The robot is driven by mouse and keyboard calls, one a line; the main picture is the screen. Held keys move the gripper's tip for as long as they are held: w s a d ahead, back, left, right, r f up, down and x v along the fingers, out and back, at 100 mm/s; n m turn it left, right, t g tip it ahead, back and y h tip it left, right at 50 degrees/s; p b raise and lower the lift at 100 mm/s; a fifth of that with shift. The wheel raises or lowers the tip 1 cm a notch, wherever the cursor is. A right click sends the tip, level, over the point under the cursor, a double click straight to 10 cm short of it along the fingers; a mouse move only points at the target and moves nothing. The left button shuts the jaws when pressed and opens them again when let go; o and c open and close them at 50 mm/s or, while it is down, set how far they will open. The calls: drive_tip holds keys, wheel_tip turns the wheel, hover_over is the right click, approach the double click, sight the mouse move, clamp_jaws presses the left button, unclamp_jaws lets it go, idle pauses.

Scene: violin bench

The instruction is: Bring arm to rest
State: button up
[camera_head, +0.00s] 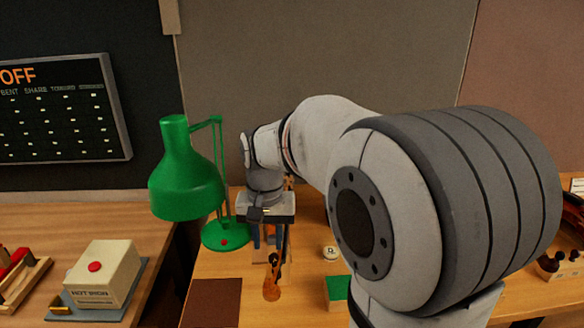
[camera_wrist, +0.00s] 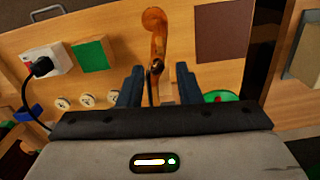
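My gripper (camera_head: 268,245) hangs from my arm over the bench, pointing down, just right of the green lamp. In the wrist view its two blue fingers (camera_wrist: 158,88) stand apart with a clear gap. An orange-brown violin neck with its scroll (camera_wrist: 154,22) shows in line with this gap, with space on each side of it. The scroll also shows in the head view (camera_head: 272,284), below the fingers. I cannot tell how far the fingertips are from the neck in depth. The rest of the instrument is hidden behind my gripper.
A green lamp (camera_head: 185,185) stands close left of my gripper. A hot iron box (camera_head: 104,275) sits on the left bench. A brown mat (camera_head: 212,302), a green block (camera_head: 338,288) and a pale round piece (camera_head: 330,253) lie nearby. A plugged socket strip (camera_wrist: 50,62) shows in the wrist view.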

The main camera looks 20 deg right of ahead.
drive_tip(key=s+f+n+t, duration=0.1)
drive_tip(key=s+n+t, duration=0.2)
drive_tip(key=s, duration=1.2)
drive_tip(key=shift+a+f+n, duration=0.2)
drive_tip(key=shift+f+n, duration=0.2)
drive_tip(key=shift+n, duration=0.4)
